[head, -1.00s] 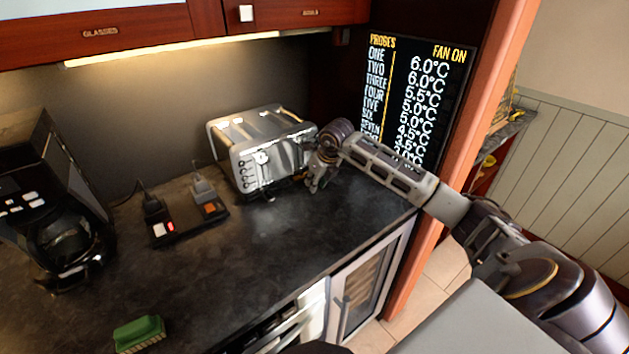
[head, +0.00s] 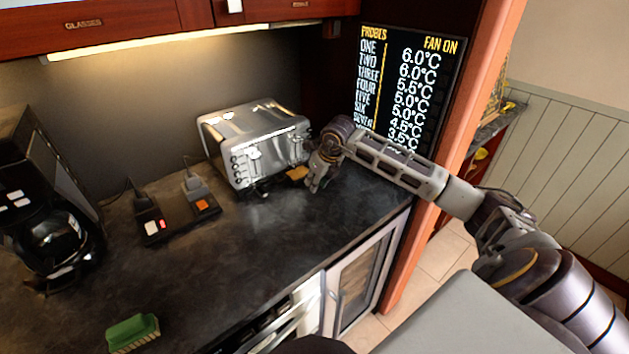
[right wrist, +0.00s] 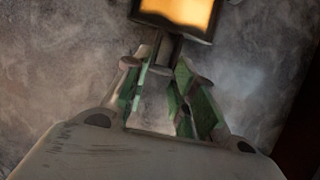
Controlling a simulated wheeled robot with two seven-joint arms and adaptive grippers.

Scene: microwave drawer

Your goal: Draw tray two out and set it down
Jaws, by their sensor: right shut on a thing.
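The silver toaster (head: 255,143) stands on the dark counter, near the back wall. A small tan-orange tray (head: 298,173) shows low at the toaster's right end, between it and my right gripper (head: 315,183). In the right wrist view the tray (right wrist: 180,10) is a glowing orange plate with a dark rim and a short stem. The right gripper (right wrist: 165,75) is shut on that stem. No number is readable on the tray, and how much of it is still inside the toaster cannot be told. My left gripper is not in view.
A black switch box (head: 178,215) with plugs sits left of the toaster. A black coffee maker (head: 50,215) stands at the far left. A green brush (head: 133,332) lies near the front. The middle of the counter is clear. A display panel (head: 408,85) stands behind my right arm.

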